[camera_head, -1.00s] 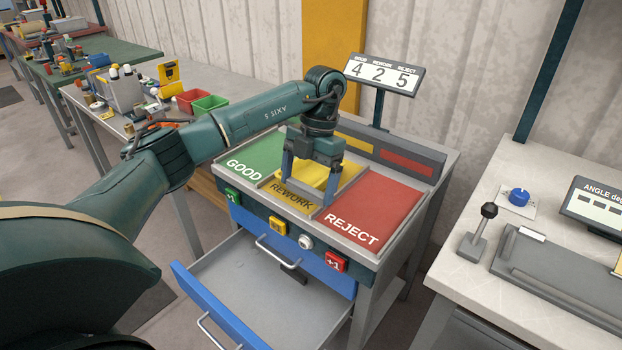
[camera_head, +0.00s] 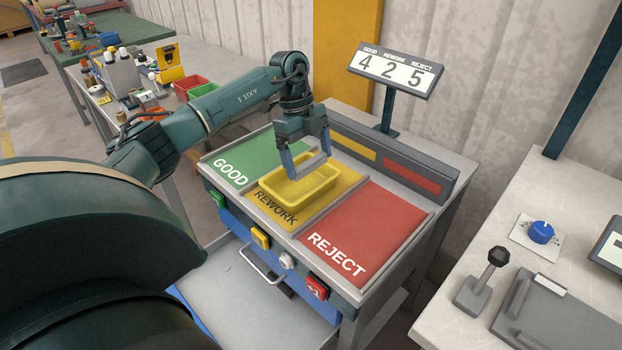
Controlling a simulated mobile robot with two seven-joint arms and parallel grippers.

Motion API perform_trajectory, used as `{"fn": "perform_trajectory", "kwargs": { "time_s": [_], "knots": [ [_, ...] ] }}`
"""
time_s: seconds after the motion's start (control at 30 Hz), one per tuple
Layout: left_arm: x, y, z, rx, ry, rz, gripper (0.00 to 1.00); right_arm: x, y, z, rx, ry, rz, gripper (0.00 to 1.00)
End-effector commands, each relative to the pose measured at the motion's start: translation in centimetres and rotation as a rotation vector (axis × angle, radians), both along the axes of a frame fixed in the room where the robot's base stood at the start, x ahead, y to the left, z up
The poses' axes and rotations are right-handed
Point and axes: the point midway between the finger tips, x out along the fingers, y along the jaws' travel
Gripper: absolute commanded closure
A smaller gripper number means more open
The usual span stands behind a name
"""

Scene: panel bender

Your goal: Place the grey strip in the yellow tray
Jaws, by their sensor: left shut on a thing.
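The yellow tray (camera_head: 306,191) sits on the yellow REWORK section of the sorting bench. My left gripper (camera_head: 308,166) comes in from the left and points down over the tray. Its two fingers are spread along the grey strip (camera_head: 309,167) and shut on it. The strip is level with the fingertips, over the back part of the tray opening. I cannot tell whether it touches the tray floor. My right gripper is not in view.
The green GOOD section (camera_head: 240,163) lies left of the tray and the red REJECT section (camera_head: 365,235) right. A counter sign (camera_head: 396,70) stands behind. Below, an open drawer (camera_head: 235,285) juts out. A lever (camera_head: 484,270) stands on the right-hand bench.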

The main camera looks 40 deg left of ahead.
Motion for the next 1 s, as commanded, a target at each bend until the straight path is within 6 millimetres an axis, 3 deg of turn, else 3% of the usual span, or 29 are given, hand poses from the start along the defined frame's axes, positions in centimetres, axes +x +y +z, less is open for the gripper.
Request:
{"fn": "perform_trajectory", "kwargs": {
  "time_s": [0.1,0.53,0.93,0.97,1.0],
  "knots": [
    [0.0,0.0,-2.2,-0.001,0.002,-0.001,0.31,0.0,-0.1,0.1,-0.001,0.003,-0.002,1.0],
    [0.0,-0.1,-6.9,-0.001,0.001,-0.002,0.31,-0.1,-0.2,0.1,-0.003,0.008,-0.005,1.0],
    [0.0,0.0,-7.6,0.0,-0.001,-0.003,0.31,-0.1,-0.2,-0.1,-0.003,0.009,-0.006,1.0],
    [0.0,0.0,-7.5,0.0,-0.002,-0.003,0.07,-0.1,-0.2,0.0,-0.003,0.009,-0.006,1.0],
    [0.0,0.0,-7.5,0.0,-0.001,-0.004,0.04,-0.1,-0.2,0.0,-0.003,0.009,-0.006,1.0]
  ]
}}
